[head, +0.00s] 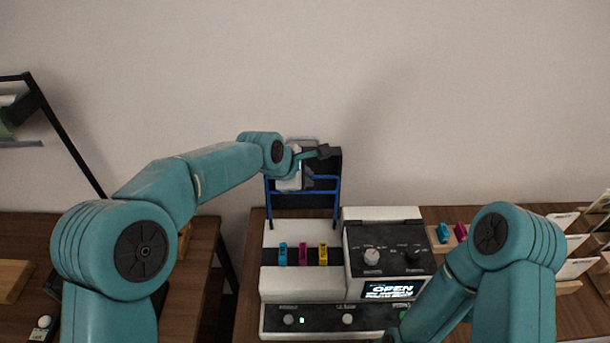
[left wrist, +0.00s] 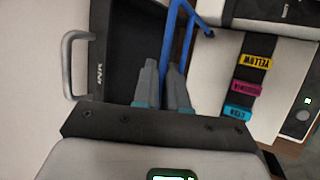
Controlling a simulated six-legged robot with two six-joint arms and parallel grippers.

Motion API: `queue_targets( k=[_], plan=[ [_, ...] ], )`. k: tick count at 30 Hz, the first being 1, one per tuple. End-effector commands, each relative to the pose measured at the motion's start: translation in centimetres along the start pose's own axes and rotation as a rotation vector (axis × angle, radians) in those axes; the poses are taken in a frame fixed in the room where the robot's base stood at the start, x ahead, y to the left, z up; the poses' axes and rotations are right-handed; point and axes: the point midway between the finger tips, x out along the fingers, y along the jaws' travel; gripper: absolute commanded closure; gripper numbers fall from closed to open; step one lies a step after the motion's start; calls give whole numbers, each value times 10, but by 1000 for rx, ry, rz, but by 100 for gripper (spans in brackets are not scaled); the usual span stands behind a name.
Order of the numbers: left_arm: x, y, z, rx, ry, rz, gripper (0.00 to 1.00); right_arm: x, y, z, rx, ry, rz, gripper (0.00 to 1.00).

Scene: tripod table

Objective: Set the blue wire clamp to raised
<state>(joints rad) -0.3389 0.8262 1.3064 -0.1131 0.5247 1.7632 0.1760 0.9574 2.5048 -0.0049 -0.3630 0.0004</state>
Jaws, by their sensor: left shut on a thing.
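The blue wire clamp (head: 302,193) is a bent blue wire frame standing upright behind the white machine (head: 276,240), in front of a dark upright panel (head: 333,158). My left gripper (head: 324,181) is at the upper right part of this frame. In the left wrist view, the blue wire (left wrist: 188,40) runs down between the two grey fingers (left wrist: 163,75), which are shut on it. The exact contact is partly hidden by the fingers. My right arm reaches down toward the bottom edge of the head view, and its gripper does not show.
Cyan (head: 283,254), magenta (head: 303,254) and yellow (head: 323,254) tabs sit on the machine's front. A control box with knobs and a lit screen (head: 388,289) reading OPEN stands at its right. The wall behind is bare.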

Motion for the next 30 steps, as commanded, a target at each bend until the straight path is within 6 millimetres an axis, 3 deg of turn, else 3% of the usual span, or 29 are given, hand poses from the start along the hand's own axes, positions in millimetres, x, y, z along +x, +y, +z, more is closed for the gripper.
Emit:
queue_targets(
  k=[18,19,20,30],
  plan=[
    [3,4,-1,1,0,0,100,-1,0,0,0,0,0,57],
    [3,5,-1,0,0,0,78,-1,0,0,0,0,0,57],
    [3,5,-1,1,0,0,69,-1,0,0,0,0,0,57],
    [1,5,-1,1,0,1,66,0,0,0,0,0,0,57]
  ],
)
